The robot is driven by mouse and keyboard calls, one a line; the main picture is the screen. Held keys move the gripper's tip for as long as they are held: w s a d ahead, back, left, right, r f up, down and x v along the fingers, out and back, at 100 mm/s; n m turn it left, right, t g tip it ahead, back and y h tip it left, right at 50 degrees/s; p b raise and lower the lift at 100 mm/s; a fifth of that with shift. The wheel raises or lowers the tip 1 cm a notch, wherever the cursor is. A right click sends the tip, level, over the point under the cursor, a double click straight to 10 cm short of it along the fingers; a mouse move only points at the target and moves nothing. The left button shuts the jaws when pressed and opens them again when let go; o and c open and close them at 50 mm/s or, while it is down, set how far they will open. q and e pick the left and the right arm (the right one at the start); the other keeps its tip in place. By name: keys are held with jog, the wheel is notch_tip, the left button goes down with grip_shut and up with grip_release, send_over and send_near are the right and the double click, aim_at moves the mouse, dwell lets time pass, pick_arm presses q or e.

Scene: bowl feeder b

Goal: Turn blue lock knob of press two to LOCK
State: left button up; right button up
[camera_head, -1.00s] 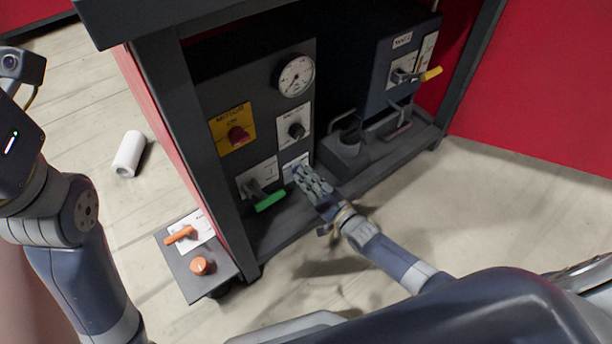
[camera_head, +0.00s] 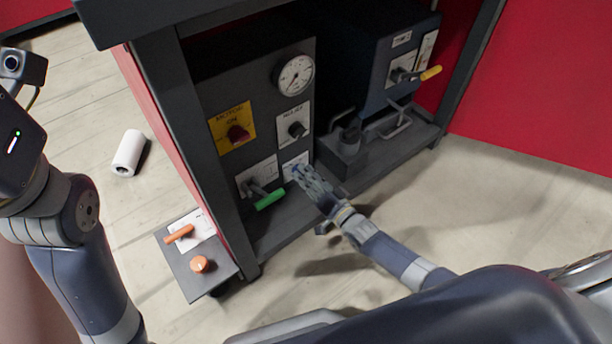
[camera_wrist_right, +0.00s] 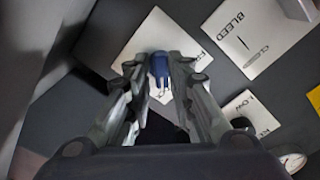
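The blue lock knob (camera_wrist_right: 159,66) sits on a white label plate (camera_wrist_right: 138,46) on the dark press panel. The lettering beside it is partly hidden, and I cannot read which position the knob points to. My right gripper (camera_wrist_right: 160,74) has its two fingertips on either side of the knob, close against it. In the head view, the right gripper (camera_head: 305,178) reaches the lower right of the panel (camera_head: 262,100), in front of the white plate. The left arm (camera_head: 60,215) is at the left edge; its gripper is out of view.
A green-handled lever (camera_head: 269,199) is just left of the right gripper. A yellow-handled lever (camera_head: 430,73) is on the unit at right. Open floor (camera_head: 480,210) lies right.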

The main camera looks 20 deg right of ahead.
jog(key=shift+w+r, duration=0.15)
jog(key=shift+r, duration=0.1)
jog(key=shift+s+d+f, duration=0.1)
jog(key=shift+s, duration=0.4)
jog(key=v, duration=1.1)
jog(key=shift+s, duration=0.1)
